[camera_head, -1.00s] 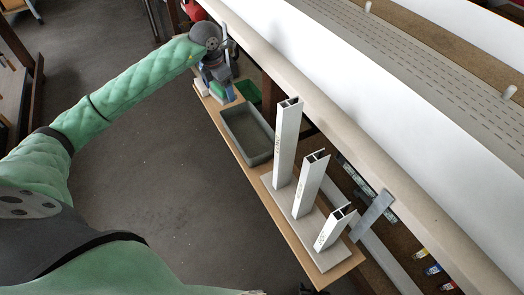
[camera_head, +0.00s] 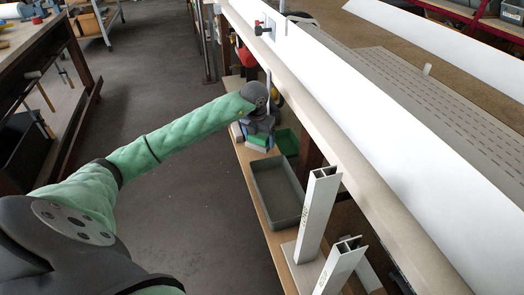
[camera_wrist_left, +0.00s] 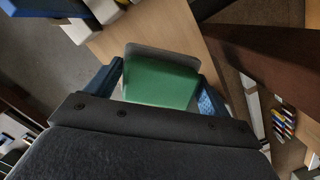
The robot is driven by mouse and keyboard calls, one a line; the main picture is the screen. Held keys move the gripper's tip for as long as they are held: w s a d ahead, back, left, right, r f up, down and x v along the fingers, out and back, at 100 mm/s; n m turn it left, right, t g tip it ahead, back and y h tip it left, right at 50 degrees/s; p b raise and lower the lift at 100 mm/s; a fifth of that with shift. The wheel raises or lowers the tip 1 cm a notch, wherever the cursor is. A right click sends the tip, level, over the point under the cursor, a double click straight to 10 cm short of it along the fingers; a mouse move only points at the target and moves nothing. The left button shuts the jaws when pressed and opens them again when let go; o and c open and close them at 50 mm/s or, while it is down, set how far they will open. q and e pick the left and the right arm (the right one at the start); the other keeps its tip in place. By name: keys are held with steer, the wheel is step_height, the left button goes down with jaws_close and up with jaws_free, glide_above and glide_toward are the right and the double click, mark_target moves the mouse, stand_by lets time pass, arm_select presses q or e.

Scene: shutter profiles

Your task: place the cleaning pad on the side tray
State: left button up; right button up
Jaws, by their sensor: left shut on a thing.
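My left gripper (camera_head: 259,141) is at the far part of the narrow wooden bench. In the left wrist view its blue fingers (camera_wrist_left: 160,88) are shut on the cleaning pad (camera_wrist_left: 162,78), a green block with a pale grey plate along its far side. The pad (camera_head: 258,140) shows only in part below the gripper in the head view. Whether it touches the bench is unclear. A grey open tray (camera_head: 262,208) lies on the bench, nearer than the gripper. A smaller green tray (camera_head: 288,143) is just right of the gripper. My right gripper is out of view.
A long beige rail and white panel (camera_head: 360,130) run along the right. Small white and blue items (camera_wrist_left: 100,10) lie beside the pad.

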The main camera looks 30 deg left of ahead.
mark_target(259, 146)
arm_select(q)
steer(key=shift+f, duration=2.05)
steer(key=shift+f, duration=0.1)
steer(key=o, duration=0.9)
steer(key=shift+r, duration=0.2)
steer(key=r, duration=0.4)
steer(key=s+r, duration=0.1)
steer(key=r, duration=0.3)
steer(key=s+r, duration=0.1)
steer(key=r, duration=0.2)
steer(key=shift+r, duration=0.4)
steer(key=shift+d, duration=0.1)
